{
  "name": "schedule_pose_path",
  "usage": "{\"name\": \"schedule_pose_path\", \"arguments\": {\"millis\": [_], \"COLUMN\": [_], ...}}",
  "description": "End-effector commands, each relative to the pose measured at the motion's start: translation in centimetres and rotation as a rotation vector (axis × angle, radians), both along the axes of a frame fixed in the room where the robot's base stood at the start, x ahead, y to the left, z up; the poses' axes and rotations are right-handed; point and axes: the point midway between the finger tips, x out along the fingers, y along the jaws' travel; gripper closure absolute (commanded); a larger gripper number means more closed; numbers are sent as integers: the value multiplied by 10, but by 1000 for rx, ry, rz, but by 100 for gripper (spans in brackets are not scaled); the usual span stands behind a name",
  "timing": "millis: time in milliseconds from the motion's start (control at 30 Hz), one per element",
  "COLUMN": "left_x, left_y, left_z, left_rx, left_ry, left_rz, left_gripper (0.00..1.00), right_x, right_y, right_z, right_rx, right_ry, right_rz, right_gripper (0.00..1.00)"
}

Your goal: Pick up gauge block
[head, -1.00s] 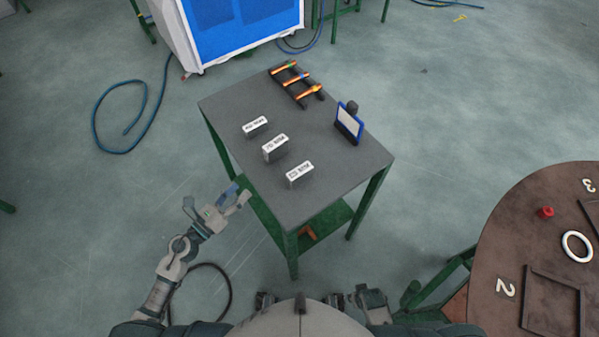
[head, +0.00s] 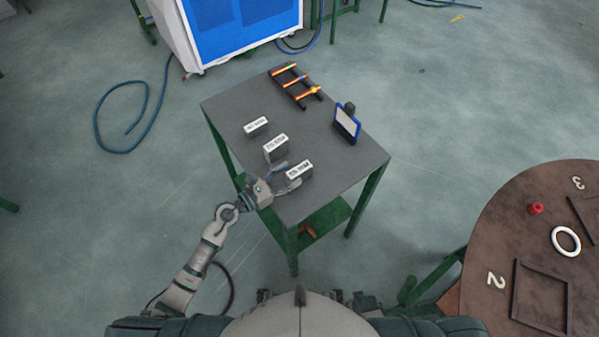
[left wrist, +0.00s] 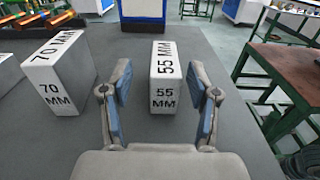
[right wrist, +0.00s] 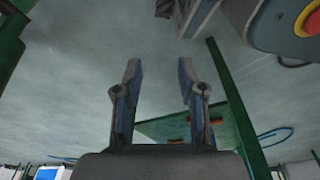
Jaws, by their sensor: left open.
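Three white-labelled gauge blocks stand in a row on the dark grey table. The nearest is the 55 MM block (head: 299,170), which also shows in the left wrist view (left wrist: 165,78). The 70 MM block (head: 276,147) stands behind it, on the left in the left wrist view (left wrist: 58,72). The third block (head: 256,127) is farthest. My left gripper (head: 287,178) is open at the near block; in its wrist view the fingers (left wrist: 160,100) lie on either side of the 55 MM block with gaps. My right gripper (right wrist: 160,75) is open and empty, away from the blocks.
The grey table (head: 335,178) also holds a rack with orange-handled items (head: 296,85) and a blue-framed display (head: 347,121). A brown round table (head: 500,225) stands at the right. Free tabletop lies right of the blocks.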

Motion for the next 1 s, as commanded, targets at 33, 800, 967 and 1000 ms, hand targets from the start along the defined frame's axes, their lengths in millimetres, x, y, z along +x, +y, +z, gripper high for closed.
{"name": "schedule_pose_path", "arguments": {"millis": [33, 800, 967, 1000], "left_x": [4, 20, 20, 20], "left_y": [-9, -34, -34, -34], "left_z": [2, -1, 0, 0], "left_rx": [-5, -1, -1, -1], "left_ry": [0, 2, 0, 0], "left_rz": [0, 1, 2, 2], "left_gripper": [40, 100, 100, 100], "right_x": [-3, -8, -8, -8], "right_y": [0, -1, -1, -1], "right_z": [-2, -9, -9, -9], "right_rx": [0, -1, -1, -1], "right_ry": [2, 4, 4, 4], "right_rz": [1, 2, 2, 2], "right_gripper": [60, 60, 60, 60]}}
